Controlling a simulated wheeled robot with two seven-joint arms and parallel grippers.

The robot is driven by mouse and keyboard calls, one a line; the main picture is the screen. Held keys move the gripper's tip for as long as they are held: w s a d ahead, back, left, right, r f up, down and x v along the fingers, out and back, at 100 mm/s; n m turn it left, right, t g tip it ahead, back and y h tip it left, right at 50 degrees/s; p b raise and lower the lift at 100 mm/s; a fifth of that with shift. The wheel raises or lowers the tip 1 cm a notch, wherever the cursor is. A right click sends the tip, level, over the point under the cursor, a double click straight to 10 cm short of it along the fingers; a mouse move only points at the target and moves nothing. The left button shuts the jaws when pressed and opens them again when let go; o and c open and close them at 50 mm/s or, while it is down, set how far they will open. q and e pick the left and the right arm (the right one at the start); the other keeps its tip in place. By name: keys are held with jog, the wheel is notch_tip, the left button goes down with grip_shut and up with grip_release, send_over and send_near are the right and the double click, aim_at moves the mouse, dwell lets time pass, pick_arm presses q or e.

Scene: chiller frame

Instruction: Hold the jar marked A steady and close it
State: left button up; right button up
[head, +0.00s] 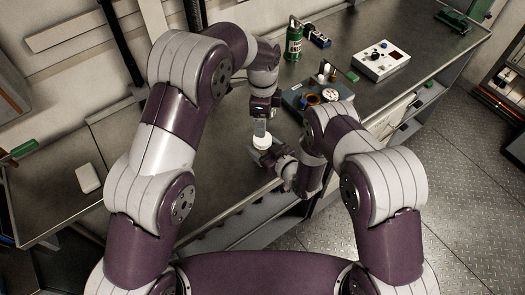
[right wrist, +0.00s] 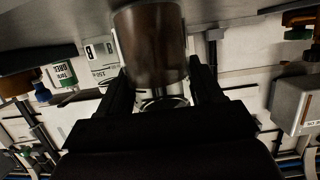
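A brown jar (right wrist: 150,45) stands between the two fingers of my right gripper (right wrist: 165,85), which press close on both its sides in the right wrist view. No letter shows on the side of it that I see. In the head view my right gripper (head: 268,160) is low over the bench, just below a round white lid (head: 262,142). My left gripper (head: 261,126) points down directly above this lid. Whether its fingers grip the lid is too small to tell, and so is whether the lid touches the jar.
A grey-blue tray (head: 292,98) with small parts is close behind on the right. A green bottle (head: 293,42) and a white instrument box (head: 380,60) stand farther back. A label marked B (right wrist: 97,50) shows behind the jar.

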grip_shut()
pick_arm(q)
jog(key=n, duration=0.6)
jog(key=shift+n, duration=0.3)
jog(key=n, duration=1.6)
jog(key=shift+f, duration=4.05)
